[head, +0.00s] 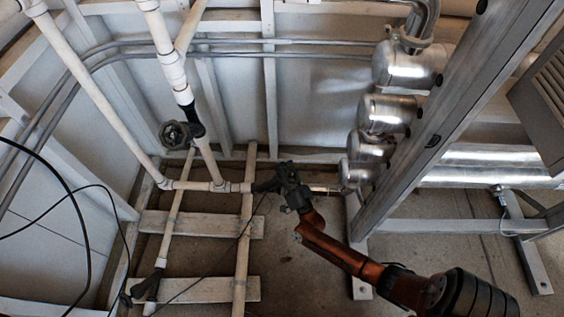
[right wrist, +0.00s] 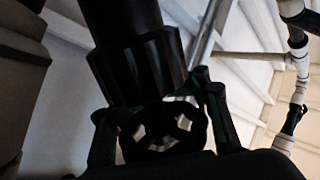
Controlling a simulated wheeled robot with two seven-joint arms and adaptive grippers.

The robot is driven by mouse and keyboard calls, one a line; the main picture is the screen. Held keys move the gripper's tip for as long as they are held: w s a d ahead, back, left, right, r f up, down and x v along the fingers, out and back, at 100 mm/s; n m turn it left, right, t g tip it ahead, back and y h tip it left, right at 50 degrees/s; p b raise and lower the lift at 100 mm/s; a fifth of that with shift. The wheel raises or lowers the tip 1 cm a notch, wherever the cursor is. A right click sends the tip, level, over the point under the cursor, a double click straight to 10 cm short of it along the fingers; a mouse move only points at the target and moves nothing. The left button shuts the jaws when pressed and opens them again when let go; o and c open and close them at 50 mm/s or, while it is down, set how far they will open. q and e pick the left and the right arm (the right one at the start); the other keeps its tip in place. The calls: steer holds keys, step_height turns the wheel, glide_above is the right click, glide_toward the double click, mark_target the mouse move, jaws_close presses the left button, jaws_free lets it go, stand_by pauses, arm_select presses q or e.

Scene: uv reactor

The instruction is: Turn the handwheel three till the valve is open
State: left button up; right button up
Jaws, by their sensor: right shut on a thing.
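The dark handwheel (right wrist: 165,128), a round rim with spokes, shows in the right wrist view between the two fingers of my right gripper (right wrist: 160,112). The gripper is shut on it. A thick dark valve body (right wrist: 138,50) stands just beyond the wheel. In the head view my right gripper (head: 273,181) is at the low white pipework, at the end of my orange arm. It largely hides the wheel there. No number marking is readable, and I cannot tell how far the valve is open. My left gripper is not in view.
Another dark handwheel (head: 178,134) sits on the upright white pipe to the left. A dark valve (head: 146,287) is low at the bottom left. Shiny metal cylinders (head: 385,113) and a slanted grey beam (head: 450,95) stand right of the gripper. Thin black cables hang at left.

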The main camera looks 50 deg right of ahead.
steer(key=shift+s+a+f+n+t+y, duration=0.2)
steer(key=shift+a+f+n+t+y, duration=0.1)
steer(key=shift+f+n+y, duration=0.15)
steer(key=shift+d+r, duration=0.1)
steer(key=o, duration=1.5)
steer(key=shift+w+d+r, duration=0.1)
steer(key=shift+r, duration=0.2)
steer(key=shift+c, duration=0.2)
steer(key=v, duration=1.2)
steer(key=shift+o, duration=0.6)
